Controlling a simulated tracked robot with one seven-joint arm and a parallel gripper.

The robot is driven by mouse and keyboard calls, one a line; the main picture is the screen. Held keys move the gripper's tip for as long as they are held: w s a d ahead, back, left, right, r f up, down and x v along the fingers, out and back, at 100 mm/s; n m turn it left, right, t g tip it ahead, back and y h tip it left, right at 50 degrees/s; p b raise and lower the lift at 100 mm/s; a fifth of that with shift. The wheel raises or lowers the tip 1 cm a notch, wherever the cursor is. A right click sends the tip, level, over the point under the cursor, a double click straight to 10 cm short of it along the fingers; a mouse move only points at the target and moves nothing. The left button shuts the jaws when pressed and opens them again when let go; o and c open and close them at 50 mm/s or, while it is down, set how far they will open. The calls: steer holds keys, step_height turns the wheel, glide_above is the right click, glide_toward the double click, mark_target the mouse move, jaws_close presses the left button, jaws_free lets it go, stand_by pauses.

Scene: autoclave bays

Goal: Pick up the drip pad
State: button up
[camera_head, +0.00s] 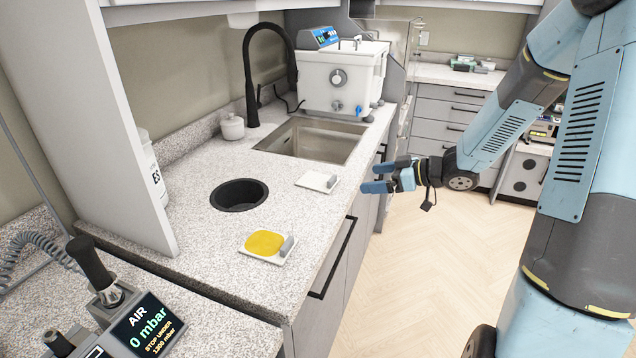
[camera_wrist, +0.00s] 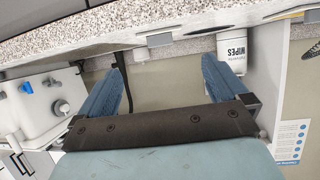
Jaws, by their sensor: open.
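Two pads with grey upright tabs lie flat on the speckled counter, and I cannot tell which is the drip pad. One is a plain white pad (camera_head: 316,181) near the sink; the other is a white plate with a yellow top (camera_head: 265,243), nearer me. My gripper (camera_head: 368,178) is open and empty, to the right of the white pad and apart from it, past the counter's front edge. In the wrist view, my open fingers (camera_wrist: 165,75) frame a grey tab (camera_wrist: 155,40), apparently the white pad's, seen nearly edge-on and upside down.
A round black-rimmed hole (camera_head: 239,195) and a sink (camera_head: 315,140) with a black tap (camera_head: 250,70) open in the counter. A white bath unit (camera_head: 340,80) stands behind the sink. A wipes tub (camera_wrist: 232,48) stands by the wall. Floor in front of the cabinets is clear.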

glide_toward(334, 179)
steer(key=x, duration=0.2)
steer(key=f+x, duration=0.1)
steer(key=x, duration=0.1)
steer(key=shift+w+a, duration=0.1)
steer(key=shift+a, duration=0.05)
steer(key=shift+r+x, duration=0.15)
steer(key=shift+x, duration=1.25)
steer(key=shift+r+x, duration=0.1)
steer(key=shift+x, duration=1.3)
steer(key=shift+w, duration=0.15)
steer(key=shift+c, duration=0.4)
steer(key=c, duration=0.7)
steer(key=shift+r, duration=0.15)
